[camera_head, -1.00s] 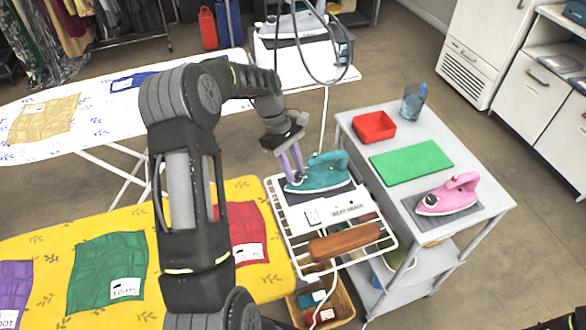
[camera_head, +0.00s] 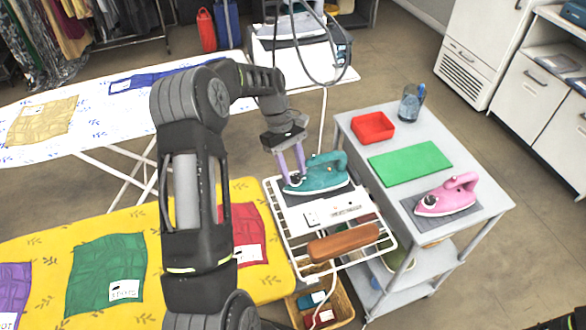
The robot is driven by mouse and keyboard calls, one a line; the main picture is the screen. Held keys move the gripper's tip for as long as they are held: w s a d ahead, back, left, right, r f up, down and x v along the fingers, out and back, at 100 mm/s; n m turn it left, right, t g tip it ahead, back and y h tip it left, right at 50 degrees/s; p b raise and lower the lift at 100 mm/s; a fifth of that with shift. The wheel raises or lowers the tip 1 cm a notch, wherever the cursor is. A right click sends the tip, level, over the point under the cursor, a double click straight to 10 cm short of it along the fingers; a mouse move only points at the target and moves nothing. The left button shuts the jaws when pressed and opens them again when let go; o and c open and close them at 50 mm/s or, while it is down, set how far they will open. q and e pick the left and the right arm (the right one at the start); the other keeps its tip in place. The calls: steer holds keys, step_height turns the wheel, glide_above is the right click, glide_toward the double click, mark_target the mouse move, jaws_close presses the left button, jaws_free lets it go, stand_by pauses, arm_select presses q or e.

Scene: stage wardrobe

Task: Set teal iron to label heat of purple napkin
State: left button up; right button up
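The teal iron (camera_head: 322,173) rests on a dark pad on the white wire rack at the end of the yellow ironing board. My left gripper (camera_head: 292,180) reaches down to the iron's left front, with its two purple fingers slightly apart. The fingertips are at or beside the iron's dial area; contact is hard to tell. The purple napkin (camera_head: 12,290) lies on the yellow board at the far left, cut by the picture edge. Its white label (camera_head: 8,320) is only partly in view and not readable.
The wire rack (camera_head: 268,200) also holds a white control box (camera_head: 335,208) and a brown wooden block (camera_head: 343,242). A grey cart (camera_head: 480,215) beside it carries a pink iron (camera_head: 447,196), green mat (camera_head: 410,163) and red tray (camera_head: 373,127). Green (camera_head: 105,270) and red (camera_head: 245,228) napkins lie on the board.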

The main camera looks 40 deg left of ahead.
arm_select(q)
steer(key=shift+o, duration=0.8)
steer(key=shift+a+r, duration=0.1)
steer(key=shift+w+a+r, duration=0.1)
steer(key=shift+r, duration=0.2)
steer(key=p+v, duration=0.1)
steer(key=v, duration=0.6)
steer(key=shift+f, duration=0.1)
